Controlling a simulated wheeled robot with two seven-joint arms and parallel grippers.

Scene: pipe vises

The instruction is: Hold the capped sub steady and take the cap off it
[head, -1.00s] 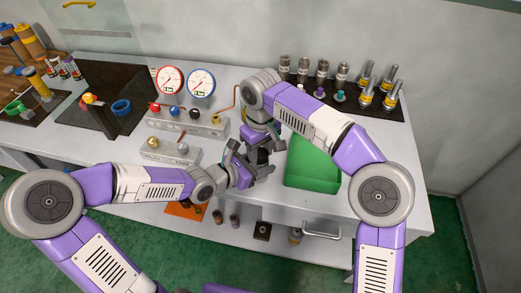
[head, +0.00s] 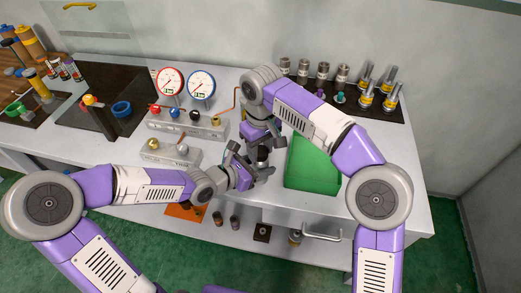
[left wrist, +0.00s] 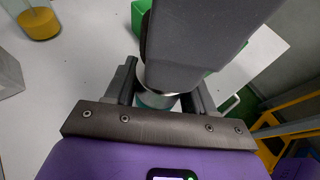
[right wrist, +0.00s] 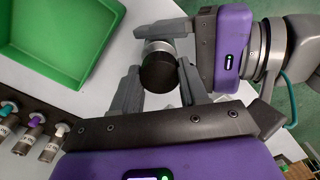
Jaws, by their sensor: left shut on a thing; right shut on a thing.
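The capped sub is held upright between my two grippers above the bench. In the right wrist view its dark round cap (right wrist: 160,72) faces the camera, with the silver sub body (right wrist: 157,46) behind it. My left gripper (head: 264,172) is shut on the sub's body; in the left wrist view a silver and teal part of the sub (left wrist: 157,100) shows between its fingers. My right gripper (head: 256,152) comes from above, its fingers on either side of the cap, shut on it. The right gripper's grey finger hides much of the sub in the left wrist view.
A green tray (head: 312,168) lies just right of the grippers. Several subs and yellow-banded fittings stand on a dark mat (head: 362,107) at the back right. A gauge manifold (head: 188,124) stands to the left. The bench's front edge is close below.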

